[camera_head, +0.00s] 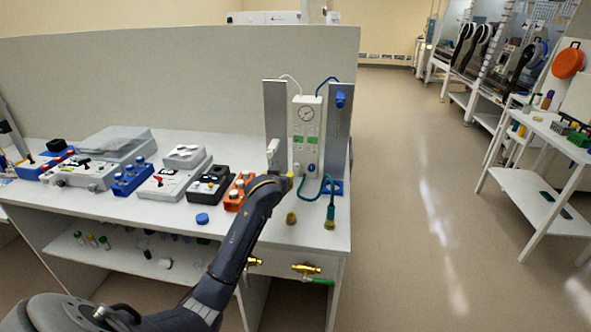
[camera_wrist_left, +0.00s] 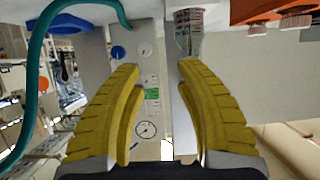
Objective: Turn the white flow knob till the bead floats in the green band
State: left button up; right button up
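The white flow panel (camera_head: 308,118) stands upright between two grey posts at the back right of the bench. It bears a round gauge (camera_head: 306,114), green patches (camera_head: 311,141), a blue knob (camera_head: 311,168) and a white knob (camera_head: 297,169). The left wrist view shows the panel upside down, with the white knob (camera_wrist_left: 144,51) beside the blue knob (camera_wrist_left: 117,52), a green band (camera_wrist_left: 152,94) and the gauge (camera_wrist_left: 145,129). The bead is too small to make out. My left gripper (camera_wrist_left: 158,70) is open and empty before the panel, its yellow fingers apart. My right gripper is out of view.
A teal hose (camera_head: 330,196) hangs right of the panel. A pale upright object (camera_head: 272,153) stands left of it. An orange block (camera_head: 240,191), a black box (camera_head: 209,185) and other devices line the bench leftward. Brass valves (camera_head: 305,269) sit below the front edge.

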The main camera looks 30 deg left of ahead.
aim_at(296, 167)
pick_arm(q)
jog(key=w+a+f, duration=0.1)
jog(key=w, duration=0.4)
jog(key=w+f+n+h, duration=0.1)
jog(key=w, duration=0.4)
jog(key=w+a+f+n+t, duration=0.1)
jog(key=w+f, duration=0.1)
jog(key=w, duration=0.3)
jog(key=shift+a+h, duration=0.3)
jog(key=shift+o, duration=0.4)
grip_shut()
